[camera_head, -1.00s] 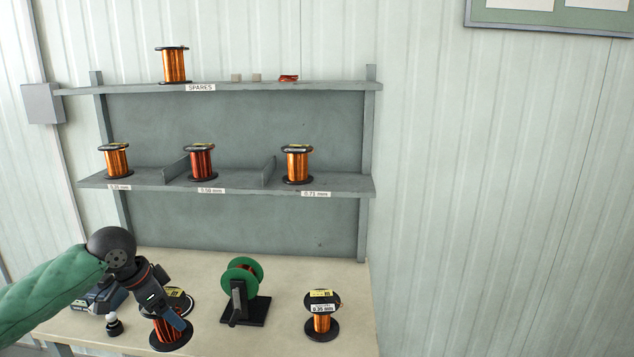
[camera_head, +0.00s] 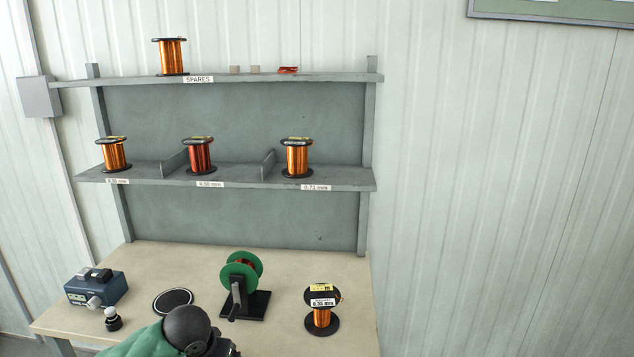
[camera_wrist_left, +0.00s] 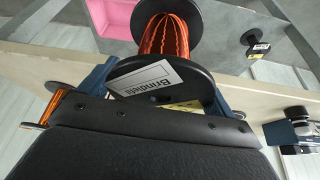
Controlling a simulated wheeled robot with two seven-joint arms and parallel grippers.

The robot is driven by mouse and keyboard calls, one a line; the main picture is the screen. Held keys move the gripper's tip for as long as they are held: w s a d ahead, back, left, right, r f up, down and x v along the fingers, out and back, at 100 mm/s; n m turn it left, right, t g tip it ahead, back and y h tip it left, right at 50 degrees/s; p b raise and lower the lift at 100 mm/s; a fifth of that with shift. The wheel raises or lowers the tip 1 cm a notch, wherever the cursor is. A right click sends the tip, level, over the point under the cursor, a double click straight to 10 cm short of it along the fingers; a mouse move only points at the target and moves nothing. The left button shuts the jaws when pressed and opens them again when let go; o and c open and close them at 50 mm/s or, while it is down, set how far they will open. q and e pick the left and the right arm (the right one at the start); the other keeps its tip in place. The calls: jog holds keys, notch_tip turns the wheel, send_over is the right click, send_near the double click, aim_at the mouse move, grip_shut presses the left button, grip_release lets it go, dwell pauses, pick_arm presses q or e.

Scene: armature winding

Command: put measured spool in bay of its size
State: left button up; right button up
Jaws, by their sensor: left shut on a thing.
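My left gripper (camera_wrist_left: 155,85) is shut on a copper spool (camera_wrist_left: 163,35) with black flanges. Its near flange, with a white label, sits between the blue fingers. In the head view my left wrist is at the bottom edge; the fingers and held spool are out of view. The middle shelf (camera_head: 340,183) has bays tagged 0.50 mm in the middle and 0.71 mm at right; the left tag is hard to read. An orange spool (camera_head: 114,155) stands in the left bay, a darker red one (camera_head: 198,157) in the middle, an orange one (camera_head: 297,158) at right. My right gripper is not in view.
On the bench (camera_head: 270,337) are a green reel on a stand (camera_head: 240,275), a labelled copper spool (camera_head: 322,310), a blue device (camera_head: 97,288), a small black knob piece (camera_head: 112,320) and an empty round pad (camera_head: 173,302). The spares shelf (camera_head: 340,78) holds another spool (camera_head: 171,57). Low dividers separate the bays.

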pick_arm(q)
jog(key=shift+n+y, duration=0.3)
jog(key=shift+n, duration=0.6)
jog(key=d+f, duration=0.1)
jog(key=s+d+f, duration=0.1)
jog(key=f, duration=0.1)
jog(key=shift+d, duration=0.25)
jog(key=shift+w, duration=0.1)
jog(key=shift+a, duration=0.15)
